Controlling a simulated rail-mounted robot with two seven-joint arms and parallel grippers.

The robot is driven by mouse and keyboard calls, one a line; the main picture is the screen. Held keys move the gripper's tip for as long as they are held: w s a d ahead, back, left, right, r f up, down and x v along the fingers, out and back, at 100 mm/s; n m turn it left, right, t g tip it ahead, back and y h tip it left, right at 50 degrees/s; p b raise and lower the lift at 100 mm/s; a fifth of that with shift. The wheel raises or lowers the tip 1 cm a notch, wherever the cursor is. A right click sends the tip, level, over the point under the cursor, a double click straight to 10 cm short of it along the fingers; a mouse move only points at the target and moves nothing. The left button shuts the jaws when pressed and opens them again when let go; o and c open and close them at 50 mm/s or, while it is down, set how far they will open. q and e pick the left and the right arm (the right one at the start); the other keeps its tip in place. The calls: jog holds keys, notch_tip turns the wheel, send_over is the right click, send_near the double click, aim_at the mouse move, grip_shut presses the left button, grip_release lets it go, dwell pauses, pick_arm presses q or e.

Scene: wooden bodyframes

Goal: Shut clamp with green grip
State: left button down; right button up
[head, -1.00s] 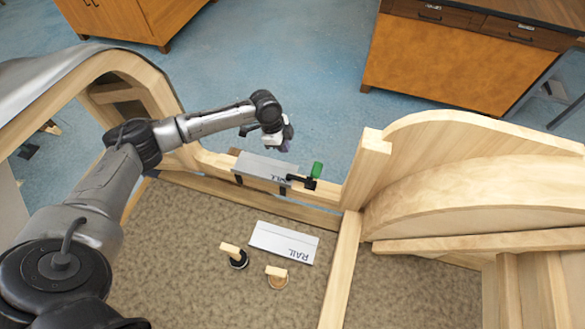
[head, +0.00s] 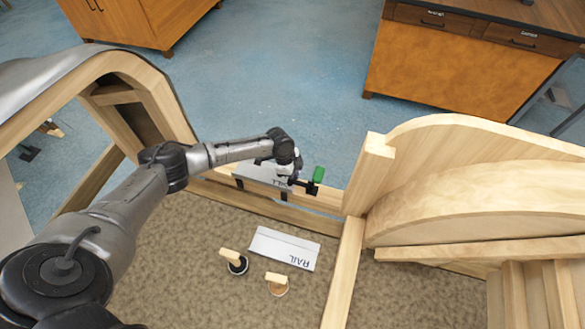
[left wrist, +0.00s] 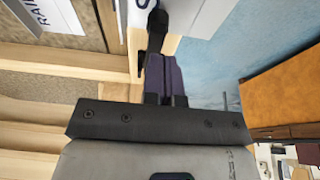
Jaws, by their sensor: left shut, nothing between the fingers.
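The clamp with the green grip (head: 318,175) sits on the wooden crossbeam (head: 330,197), at the right end of a grey plate (head: 252,173). Its grip stands up from a black body (head: 308,187). My left gripper (head: 291,180) is shut and empty, just left of the green grip and over the plate's right end. I cannot tell whether it touches the clamp. In the left wrist view the shut fingers (left wrist: 164,78) point toward the beam and plate; the green grip does not show there. My right gripper is out of view.
A loose plate marked RAIL (head: 284,248) and two small pieces with wooden handles (head: 232,258) (head: 277,284) lie on the brown carpet-like surface. A curved wooden frame (head: 460,180) rises at the right, with an upright post (head: 372,165) near the clamp.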

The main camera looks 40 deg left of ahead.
pick_arm(q)
jog(key=shift+f, duration=0.4)
